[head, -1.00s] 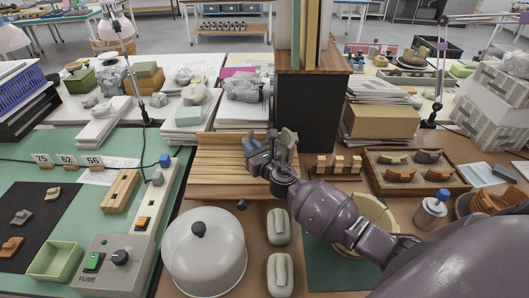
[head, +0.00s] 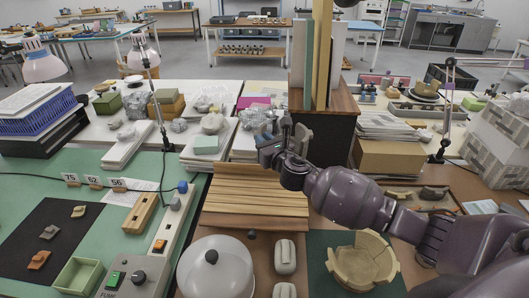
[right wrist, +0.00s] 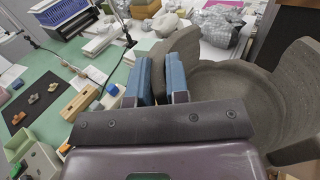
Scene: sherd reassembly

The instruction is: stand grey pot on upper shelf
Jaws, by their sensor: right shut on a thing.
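My right gripper (head: 272,143) is in the air above the back of the slatted wooden rack, in front of the dark cabinet. Its two blue fingers (right wrist: 162,80) are shut on the wall of the grey pot (right wrist: 238,98). The right wrist view shows the pot's hollow inside and its uneven, broken-looking rim. In the head view only small grey parts of the pot (head: 302,135) show beside the gripper. The dark cabinet (head: 325,137) has a wooden top (head: 342,99) with upright books on it; I cannot tell if this is the upper shelf. My left gripper is not in view.
The slatted rack (head: 250,203) lies below the gripper. A cream pot (head: 345,268) stands on a green mat. A white dome (head: 215,272) stands at the front. A cardboard box (head: 385,158) with papers is right of the cabinet. A lamp arm (head: 160,95) rises at the left.

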